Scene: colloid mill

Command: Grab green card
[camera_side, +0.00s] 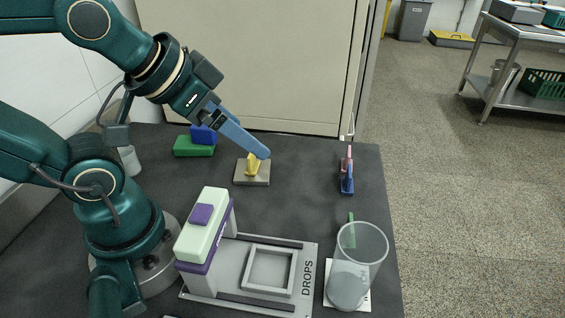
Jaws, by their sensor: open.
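A thin green upright piece (351,218), which looks like the green card seen nearly edge-on, stands at the right of the dark table. Its lower part is behind or inside the clear beaker (372,245); I cannot tell which. My gripper (262,152) has blue fingers and points down to the right, over the middle back of the table. It is open, seen from the side, with nothing visible between its fingers. It is left of the green piece and well apart from it. Its tips are close to a yellow piece (253,167) on a tan block (243,179).
A grey fixture marked DROPS (308,278), with a pale green and purple housing (203,225), stands at the front. A green block (187,147) with a blue piece is at the back left. Pink and blue pieces (347,183) stand at the right. The table between is clear.

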